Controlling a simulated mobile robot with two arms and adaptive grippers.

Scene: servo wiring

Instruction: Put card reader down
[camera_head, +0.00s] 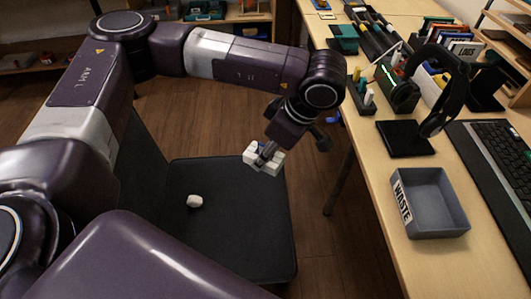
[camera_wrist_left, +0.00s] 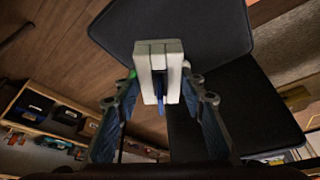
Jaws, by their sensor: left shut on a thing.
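The white, blocky, grooved thing that I take for the card reader (camera_head: 274,166) is held in my left gripper (camera_head: 264,154). In the head view it hangs near the back right part of a dark chair seat (camera_head: 235,235); whether it touches the seat cannot be told. In the left wrist view the white thing (camera_wrist_left: 158,55) sits upright between the fingers of my left gripper (camera_wrist_left: 160,88), with a dark blue strip below its middle. The dark seat panel (camera_wrist_left: 215,25) shows behind it. My right gripper is not in view.
A crumpled white lump (camera_head: 194,201) lies on the seat. The wooden desk (camera_head: 345,262) on the right holds a grey waste tray (camera_head: 440,228), a black pad (camera_head: 405,138), headphones (camera_head: 436,120) and a keyboard (camera_head: 500,165). The front of the seat is clear.

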